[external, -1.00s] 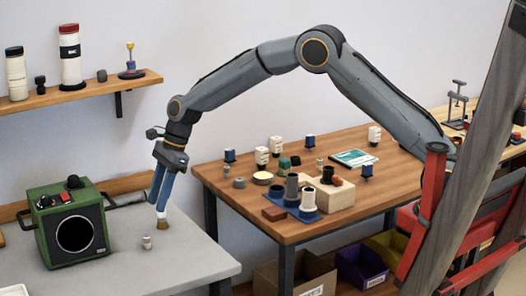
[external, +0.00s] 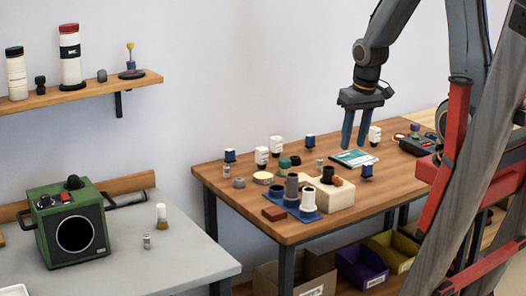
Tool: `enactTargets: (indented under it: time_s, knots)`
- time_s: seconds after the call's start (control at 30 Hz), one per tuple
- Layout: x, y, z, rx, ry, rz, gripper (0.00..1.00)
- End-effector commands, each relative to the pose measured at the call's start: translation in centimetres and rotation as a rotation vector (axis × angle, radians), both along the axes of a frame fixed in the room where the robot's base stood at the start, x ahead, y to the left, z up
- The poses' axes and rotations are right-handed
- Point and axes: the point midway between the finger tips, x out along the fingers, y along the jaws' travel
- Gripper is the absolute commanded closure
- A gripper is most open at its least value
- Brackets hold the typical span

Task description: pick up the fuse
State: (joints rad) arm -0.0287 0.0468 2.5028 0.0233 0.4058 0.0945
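I cannot tell for certain which piece is the fuse. Small white parts with dark markings stand on the wooden table: one at the back right (external: 375,134), another at the back (external: 276,145) and one to its left (external: 262,156). Small silvery cylinders stand on the same table (external: 319,165) and on the grey table (external: 147,241). My gripper (external: 354,145) points down over the back right of the wooden table, by the green and white card (external: 354,158). Its two blue fingers are apart with nothing seen between them. The right-hand white part is just right of the fingers.
A wooden block (external: 335,198) and a blue tray (external: 303,215) with dark cylinders crowd the table's middle. Small blue parts stand around, one near the card (external: 367,171). A green box (external: 70,225) and a brush (external: 161,215) are on the grey table.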

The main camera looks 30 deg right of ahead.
Motion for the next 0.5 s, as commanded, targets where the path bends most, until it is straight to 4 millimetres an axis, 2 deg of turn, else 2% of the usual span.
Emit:
enactTargets:
  time_s: [0.03,0.07,0.13,0.5]
  knots:
    - [-1.2,-0.6,0.4,-0.012,-0.001,0.028,0.66]
    - [-1.7,-0.9,0.4,-0.018,0.0,0.046,0.62]
    - [-2.3,-1.2,0.4,-0.027,-0.001,0.072,0.62]
    - [-2.4,-1.3,0.3,-0.03,0.0,0.083,0.62]
